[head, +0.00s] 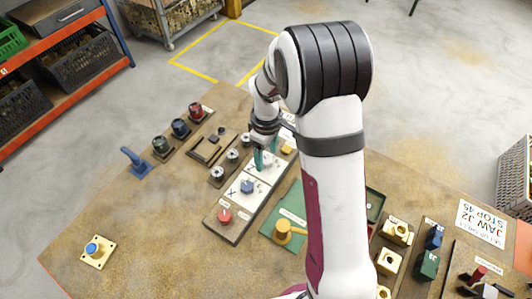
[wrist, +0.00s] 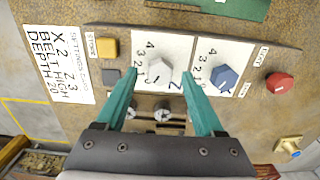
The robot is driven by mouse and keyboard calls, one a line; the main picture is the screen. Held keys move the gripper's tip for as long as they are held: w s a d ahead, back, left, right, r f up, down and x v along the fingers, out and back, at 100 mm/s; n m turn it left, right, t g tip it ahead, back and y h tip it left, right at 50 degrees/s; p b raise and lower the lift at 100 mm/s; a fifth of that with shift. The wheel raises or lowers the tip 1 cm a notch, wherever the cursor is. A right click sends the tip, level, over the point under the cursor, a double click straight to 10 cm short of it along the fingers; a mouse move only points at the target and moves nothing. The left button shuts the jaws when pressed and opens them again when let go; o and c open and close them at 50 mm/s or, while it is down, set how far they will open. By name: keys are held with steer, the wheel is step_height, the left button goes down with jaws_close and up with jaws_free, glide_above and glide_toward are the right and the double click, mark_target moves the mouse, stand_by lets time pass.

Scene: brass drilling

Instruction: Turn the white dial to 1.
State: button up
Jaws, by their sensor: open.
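The white dial (wrist: 160,71) sits on a white plate with numerals beside it, in the wrist view. A small dark mark shows at its lower left; I cannot tell exactly which numeral it points at. My gripper (wrist: 159,78) is open, with one teal finger on each side of the dial; I cannot tell whether they touch it.
A red knob (wrist: 280,86) is at the panel's right end. Several silver-and-black knobs (head: 217,173) stand in a row beside the panel. A settings card (wrist: 60,65) lies at left.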

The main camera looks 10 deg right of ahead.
steer(key=shift+f, duration=0.55)
jaws_close()
steer(key=shift+m, duration=2.8)
steer(key=shift+r, duration=0.1)
jaws_free()
